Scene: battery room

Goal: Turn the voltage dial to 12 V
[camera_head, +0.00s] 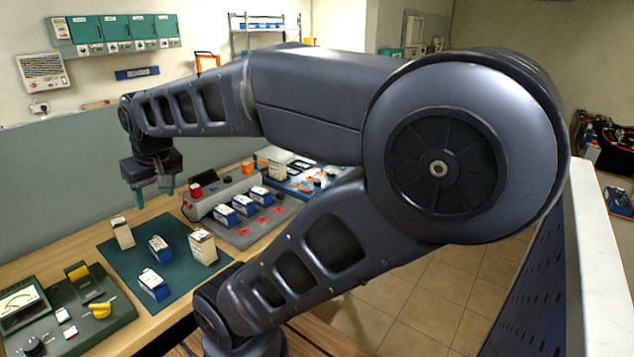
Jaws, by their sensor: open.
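A green tester board with an analogue meter (20,302) lies at the front left of the wooden bench. A black dial (33,346) sits at its lower left, and a yellow knob (101,309) at its right. A grey charger unit (222,196) stands further back on the bench. The dial markings are too small to read, so I cannot tell which dial is the voltage dial or where it points. My gripper (152,199) hangs over the back of the bench, pointing down, fingers apart and empty, away from both dials.
Several small batteries, such as a white one (203,246) and a blue one (153,285), stand on a dark green mat (185,280). A grey board (250,232) with more batteries lies behind it. My arm hides part of the bench's right side.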

